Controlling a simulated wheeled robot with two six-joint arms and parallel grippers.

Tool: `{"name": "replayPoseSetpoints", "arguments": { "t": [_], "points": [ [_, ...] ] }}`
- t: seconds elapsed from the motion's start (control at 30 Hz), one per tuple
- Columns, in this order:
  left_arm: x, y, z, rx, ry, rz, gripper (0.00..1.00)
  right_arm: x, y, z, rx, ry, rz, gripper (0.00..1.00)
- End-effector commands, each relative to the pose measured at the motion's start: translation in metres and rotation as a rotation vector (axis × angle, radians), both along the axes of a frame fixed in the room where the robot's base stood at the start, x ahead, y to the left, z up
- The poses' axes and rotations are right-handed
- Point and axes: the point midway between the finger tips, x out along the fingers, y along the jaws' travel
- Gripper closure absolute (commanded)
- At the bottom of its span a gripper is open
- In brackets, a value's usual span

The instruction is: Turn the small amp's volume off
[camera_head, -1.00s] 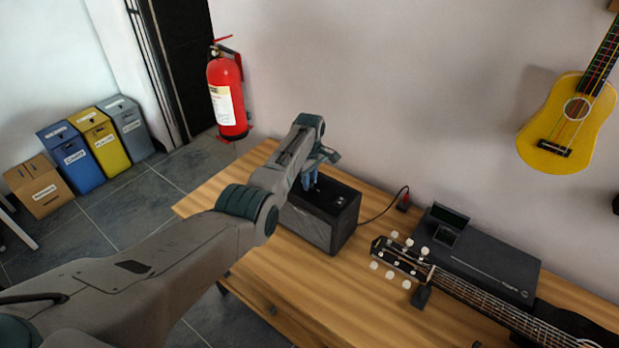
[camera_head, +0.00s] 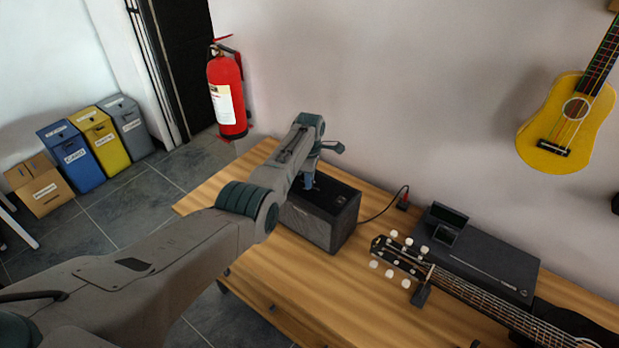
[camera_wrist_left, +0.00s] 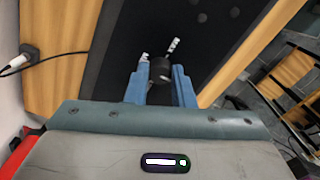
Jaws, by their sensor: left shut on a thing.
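The small amp (camera_head: 318,227) is a black box with a grey front, standing on the wooden table. In the left wrist view its dark top panel (camera_wrist_left: 120,45) fills the middle. My left gripper (camera_head: 309,183) points down at the amp's top from above. In the left wrist view my gripper's blue fingers (camera_wrist_left: 160,80) are on either side of a round black knob (camera_wrist_left: 160,69) and shut on it. White marks show on the panel near the knob. My right gripper is not in view.
The wooden table (camera_head: 270,290) has bare room in front of the amp. A cable runs from the amp to a red-and-black plug (camera_head: 403,200). A black case (camera_head: 480,262) and a guitar headstock (camera_head: 400,256) lie to the right. A fire extinguisher (camera_head: 228,95) hangs behind.

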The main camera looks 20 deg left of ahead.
Motion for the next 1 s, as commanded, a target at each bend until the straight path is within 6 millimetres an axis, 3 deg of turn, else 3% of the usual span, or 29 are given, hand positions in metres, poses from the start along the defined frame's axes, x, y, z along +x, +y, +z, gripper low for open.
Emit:
{"name": "replayPoseSetpoints", "arguments": {
  "t": [0.27, 0.3, 0.4, 0.77, 1.0],
  "points": [
    [0.002, 0.0, 0.003, 0.0, -0.006, 0.001, 1.0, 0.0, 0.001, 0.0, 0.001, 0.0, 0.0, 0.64],
    [0.002, 0.0, 0.003, 0.0, -0.006, 0.001, 0.76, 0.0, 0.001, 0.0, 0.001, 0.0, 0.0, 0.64],
    [0.002, 0.0, 0.002, 0.0, -0.005, 0.0, 0.57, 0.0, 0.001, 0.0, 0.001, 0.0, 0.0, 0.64],
    [0.001, 0.0, 0.003, 0.0, -0.003, 0.0, 0.56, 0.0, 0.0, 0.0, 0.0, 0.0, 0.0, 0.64],
    [0.002, 0.0, 0.033, -0.001, -0.008, 0.0, 0.56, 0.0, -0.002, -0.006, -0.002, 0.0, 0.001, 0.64]
  ]
}}
